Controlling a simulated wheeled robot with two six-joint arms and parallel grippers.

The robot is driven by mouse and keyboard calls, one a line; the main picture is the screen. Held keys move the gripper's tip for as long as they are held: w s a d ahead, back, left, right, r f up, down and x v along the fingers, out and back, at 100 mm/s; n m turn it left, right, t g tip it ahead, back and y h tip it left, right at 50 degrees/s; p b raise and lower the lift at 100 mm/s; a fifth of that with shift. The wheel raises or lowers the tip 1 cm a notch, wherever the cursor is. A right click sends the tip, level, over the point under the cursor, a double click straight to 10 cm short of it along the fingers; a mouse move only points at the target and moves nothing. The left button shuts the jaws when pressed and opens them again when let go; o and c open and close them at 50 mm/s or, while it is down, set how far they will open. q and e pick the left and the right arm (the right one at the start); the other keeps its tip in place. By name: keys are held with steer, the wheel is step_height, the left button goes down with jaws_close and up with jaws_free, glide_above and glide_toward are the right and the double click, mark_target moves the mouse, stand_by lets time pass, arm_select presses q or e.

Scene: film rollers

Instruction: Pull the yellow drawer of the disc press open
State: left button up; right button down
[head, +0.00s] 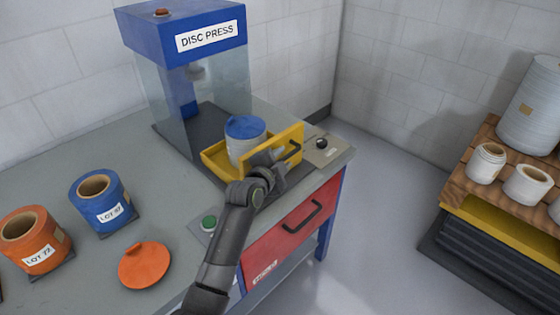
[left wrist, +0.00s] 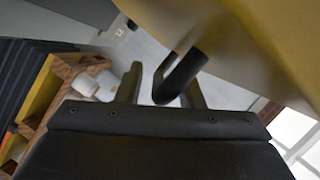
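The disc press (head: 190,70) is a blue machine with clear side panels on the grey bench. Its yellow drawer (head: 217,159) stands out at the front and holds a pale grey roll with a blue top (head: 246,138). A black handle (head: 292,151) is on the drawer's front; in the left wrist view the handle (left wrist: 183,76) lies between my fingers. My left gripper (head: 270,163) is at the drawer front, its fingers (left wrist: 162,88) apart with a gap beside the handle. My right gripper is not in view.
An orange roll (head: 32,240), a blue roll (head: 100,200) and an orange lid (head: 145,264) are on the bench at left. A green button (head: 209,222) and a black knob (head: 321,143) flank the drawer. A red drawer (head: 293,226) is below.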

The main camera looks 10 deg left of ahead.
arm_select(q)
steer(key=shift+s, duration=0.1)
steer(key=b+v, duration=0.1)
steer(key=v, duration=1.6)
steer(key=shift+b, duration=0.35)
steer(key=shift+s+a+f, duration=0.1)
